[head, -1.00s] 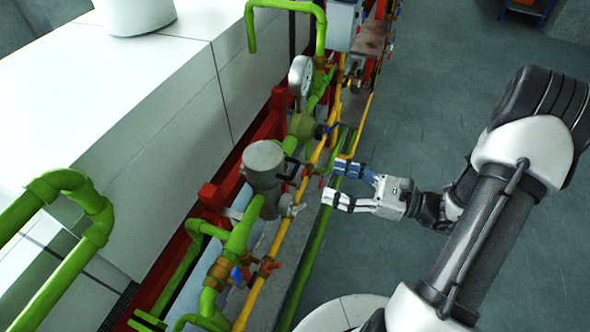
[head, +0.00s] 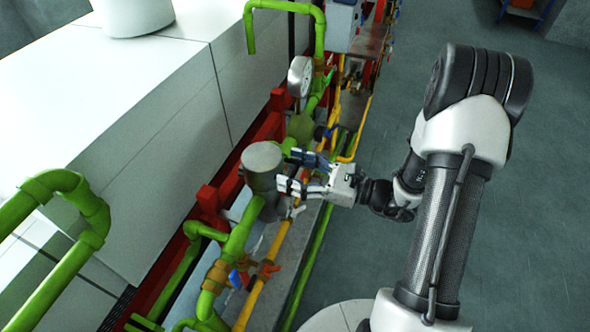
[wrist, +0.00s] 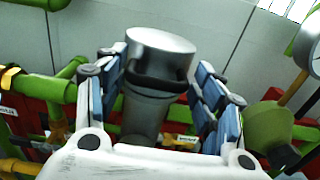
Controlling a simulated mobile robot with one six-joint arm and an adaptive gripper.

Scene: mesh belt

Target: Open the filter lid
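The filter is a grey upright cylinder on the green pipe, with a flat round lid (head: 262,156) on top. In the wrist view the lid (wrist: 160,42) is closed, and a dark curved handle (wrist: 158,82) sticks out on its near side. My gripper (head: 294,173) is open at the right side of the filter in the head view, its fingers pointing at it. In the wrist view my gripper (wrist: 160,95) has one finger on each side of the handle, with gaps to both sides. The handle is hidden by the fingers in the head view.
Green pipes (head: 240,236) and a yellow pipe (head: 270,262) run beside the filter. A round gauge (head: 300,76) stands behind it, and a large white block (head: 150,110) is on the left. Open floor (head: 400,265) lies to the right.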

